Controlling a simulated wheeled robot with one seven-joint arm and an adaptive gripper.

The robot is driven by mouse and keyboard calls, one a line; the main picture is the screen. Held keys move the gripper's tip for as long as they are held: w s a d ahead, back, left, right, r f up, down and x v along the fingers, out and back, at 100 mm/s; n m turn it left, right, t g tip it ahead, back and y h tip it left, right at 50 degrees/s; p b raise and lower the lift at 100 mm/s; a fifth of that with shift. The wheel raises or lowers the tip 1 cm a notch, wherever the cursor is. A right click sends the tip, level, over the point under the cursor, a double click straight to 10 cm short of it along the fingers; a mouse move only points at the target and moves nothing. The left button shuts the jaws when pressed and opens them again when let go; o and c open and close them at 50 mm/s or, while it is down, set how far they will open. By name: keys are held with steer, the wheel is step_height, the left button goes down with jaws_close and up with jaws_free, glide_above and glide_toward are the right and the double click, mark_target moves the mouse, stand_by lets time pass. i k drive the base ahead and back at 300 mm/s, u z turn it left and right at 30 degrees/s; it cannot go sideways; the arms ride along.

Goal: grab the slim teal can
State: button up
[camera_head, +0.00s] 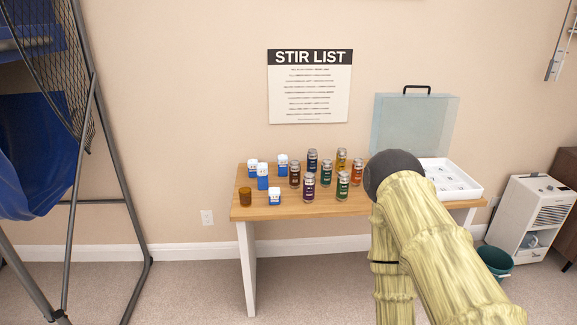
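Several slim cans with silvery tops stand upright in a cluster on the wooden table. The front right one, a dark green can (342,186), is close to teal. Another dark greenish can (326,174) stands just behind it to the left, partly covered. I cannot tell for certain which of the two is the teal can. My arm rises from the lower right and bends at a dark round joint to the right of the cans. My gripper is not in view.
The cluster also has a purple can (309,187), blue can (312,160), yellow can (341,159) and orange can (357,174). A white tray (471,193) sits right, partly behind my arm.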

mark_target(326, 165)
steer(key=z, duration=0.05)
steer(key=i, duration=1.65)
steer(key=z, duration=0.55)
